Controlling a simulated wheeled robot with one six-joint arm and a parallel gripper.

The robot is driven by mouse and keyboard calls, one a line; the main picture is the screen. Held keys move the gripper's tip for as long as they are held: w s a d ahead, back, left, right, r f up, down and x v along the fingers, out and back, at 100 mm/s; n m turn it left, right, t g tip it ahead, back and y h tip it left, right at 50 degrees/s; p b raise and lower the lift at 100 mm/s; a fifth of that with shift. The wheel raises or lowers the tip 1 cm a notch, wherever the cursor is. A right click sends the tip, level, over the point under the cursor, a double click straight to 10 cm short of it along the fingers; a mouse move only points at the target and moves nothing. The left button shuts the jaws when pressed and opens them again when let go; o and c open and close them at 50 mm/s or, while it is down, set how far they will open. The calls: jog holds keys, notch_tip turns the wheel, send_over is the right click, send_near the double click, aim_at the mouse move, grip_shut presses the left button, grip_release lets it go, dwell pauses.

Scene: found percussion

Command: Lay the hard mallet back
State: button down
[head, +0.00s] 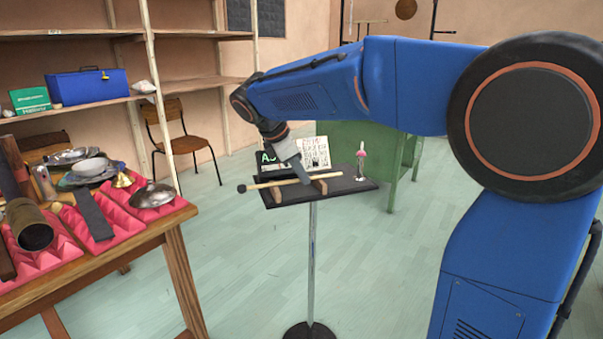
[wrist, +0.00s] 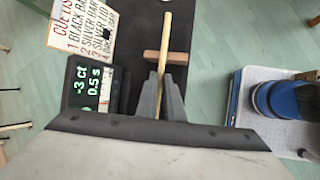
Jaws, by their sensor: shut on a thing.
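The hard mallet has a pale wooden stick (head: 262,185) with a small black head at its left end. It lies level above the dark stand top (head: 356,185). My gripper (head: 303,178) points down and is shut on the stick around its middle; its grey fingers (wrist: 162,98) flank the stick in the wrist view. A wooden rest (head: 320,186) stands under the stick right of my gripper; it also shows in the wrist view (wrist: 151,56), crossed by the stick. Another wooden rest (head: 276,195) is left of my gripper. I cannot tell whether the stick touches them.
A cue list card (head: 314,152) and a lit display (wrist: 90,85) stand along the stand's back. An upright pink-topped item (head: 361,158) is at its right. A table (head: 150,230) with metal objects on pink foam is at left.

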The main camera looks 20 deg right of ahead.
jog(key=c, duration=1.8)
grip_release()
jog(key=v, duration=1.7)
jog(key=shift+r, duration=0.2)
jog(key=shift+s+d, duration=0.1)
jog(key=s+d+f+m+y, duration=0.3)
jog(key=s+d+f+m, duration=0.65)
jog(key=s, duration=0.45)
jog(key=s+d+f+m+y, duration=0.1)
jog(key=s+f+m, duration=0.1)
jog(key=s+f, duration=0.3)
jog(key=s+d+f+m+t+y, duration=0.1)
jog(key=s+f+m, duration=0.2)
jog(key=f, duration=0.5)
jog(key=s+d+f+m+t, duration=0.1)
jog(key=s+f+m, duration=0.2)
jog(key=s+f, duration=0.3)
jog(key=shift+s+d+f+y, duration=0.15)
jog(key=shift+s+y, duration=0.2)
jog(key=shift+y, duration=0.05)
